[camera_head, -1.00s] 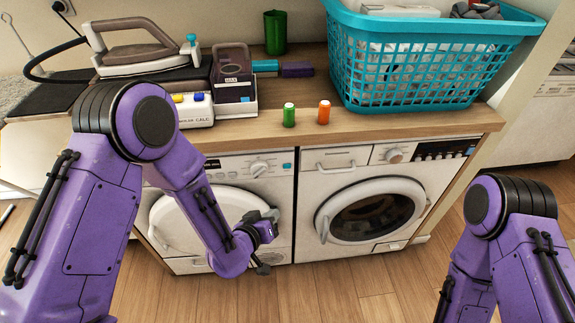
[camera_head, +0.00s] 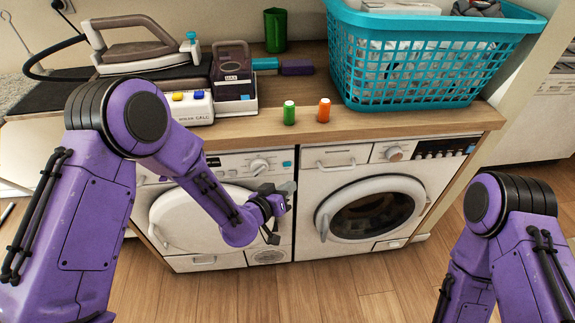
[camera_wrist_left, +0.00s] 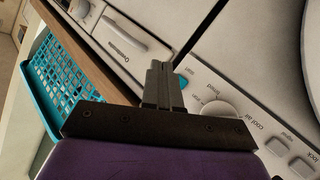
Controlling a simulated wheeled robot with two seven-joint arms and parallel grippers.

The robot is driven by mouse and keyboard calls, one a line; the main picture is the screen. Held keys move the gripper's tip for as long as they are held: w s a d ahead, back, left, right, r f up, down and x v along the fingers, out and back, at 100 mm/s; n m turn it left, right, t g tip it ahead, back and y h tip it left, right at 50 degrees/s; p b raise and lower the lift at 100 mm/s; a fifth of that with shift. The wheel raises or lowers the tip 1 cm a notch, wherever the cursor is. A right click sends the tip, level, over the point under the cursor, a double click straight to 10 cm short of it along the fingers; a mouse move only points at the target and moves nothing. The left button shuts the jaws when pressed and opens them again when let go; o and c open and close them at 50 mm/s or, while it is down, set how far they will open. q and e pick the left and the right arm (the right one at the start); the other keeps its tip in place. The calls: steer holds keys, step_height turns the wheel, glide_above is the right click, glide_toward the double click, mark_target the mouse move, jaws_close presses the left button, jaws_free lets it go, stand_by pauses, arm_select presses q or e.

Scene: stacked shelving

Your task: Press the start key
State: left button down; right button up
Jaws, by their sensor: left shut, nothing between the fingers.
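The start key is the small blue key (camera_head: 287,165) at the right end of the left machine's control panel. In the left wrist view, the blue key (camera_wrist_left: 183,81) shows partly behind the fingers, with small lettering beside it. My left gripper (camera_head: 289,187) is shut and empty, in front of the left machine (camera_head: 185,218), just below the key. In the left wrist view, the shut fingers (camera_wrist_left: 158,66) point toward the panel beside the key. I cannot tell whether they touch it. My right arm shows at the lower right, but its gripper is out of view.
A round dial (camera_head: 259,167) sits left of the key. The right machine (camera_head: 312,215) stands close beside. The wooden counter (camera_head: 385,123) overhangs above, holding green (camera_head: 289,113) and orange (camera_head: 324,110) bottles, a teal basket (camera_head: 400,65) and an iron (camera_head: 150,55).

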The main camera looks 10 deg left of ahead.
mark_target(287, 164)
arm_select(q)
steer(key=shift+w+a, duration=0.2)
steer(key=shift+w, duration=0.55)
steer(key=shift+w+a, duration=0.25)
steer(key=shift+w, duration=0.45)
steer(key=shift+w+a, duration=0.2)
steer(key=shift+w, duration=0.55)
steer(key=shift+w, duration=0.15)
steer(key=shift+w+a+b, duration=0.1)
steer(key=shift+w+b, duration=0.15)
steer(key=shift+b, duration=0.05)
